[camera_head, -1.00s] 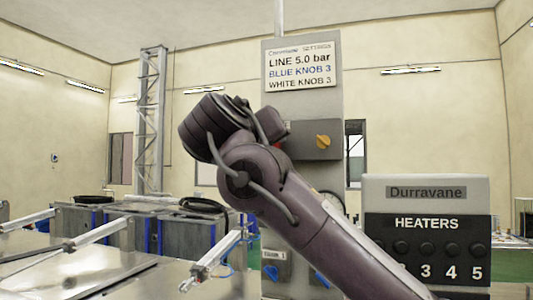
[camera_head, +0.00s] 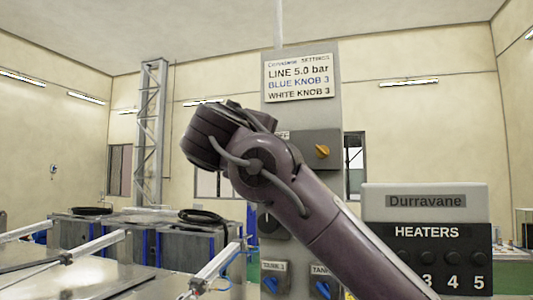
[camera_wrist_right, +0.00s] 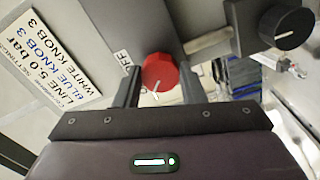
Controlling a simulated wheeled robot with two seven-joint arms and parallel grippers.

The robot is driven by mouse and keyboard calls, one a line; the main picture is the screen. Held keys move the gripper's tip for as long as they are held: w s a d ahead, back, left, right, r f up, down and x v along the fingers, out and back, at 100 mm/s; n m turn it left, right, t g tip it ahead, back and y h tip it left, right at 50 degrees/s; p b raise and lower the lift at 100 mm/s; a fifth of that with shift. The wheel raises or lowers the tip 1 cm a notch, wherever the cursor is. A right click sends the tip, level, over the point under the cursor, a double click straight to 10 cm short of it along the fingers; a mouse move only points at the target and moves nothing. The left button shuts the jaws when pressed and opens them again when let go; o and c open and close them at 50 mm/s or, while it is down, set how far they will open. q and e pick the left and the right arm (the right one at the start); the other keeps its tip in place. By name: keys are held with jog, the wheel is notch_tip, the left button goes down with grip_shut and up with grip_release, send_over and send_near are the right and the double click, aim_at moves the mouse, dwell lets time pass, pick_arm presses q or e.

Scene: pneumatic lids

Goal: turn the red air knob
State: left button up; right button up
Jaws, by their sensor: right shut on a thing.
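The red air knob (camera_wrist_right: 160,73) sits on the grey panel in the right wrist view, with a white pointer mark on its face. My right gripper (camera_wrist_right: 161,84) has a finger on each side of the knob and is shut on it. A partly covered label ending in "FF" stands beside the knob. In the head view my right arm hides both the red knob and the gripper's fingers. My left gripper is not in view.
An orange knob (camera_head: 322,151) is on the grey box right of my arm. A black knob (camera_wrist_right: 286,27) is near the red one. A settings sign (camera_head: 298,77) hangs above. Blue knobs (camera_head: 322,288) are below. The heater panel (camera_head: 427,240) stands at right.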

dwell(0.5)
jog(key=o, duration=1)
jog(key=shift+a, duration=0.15)
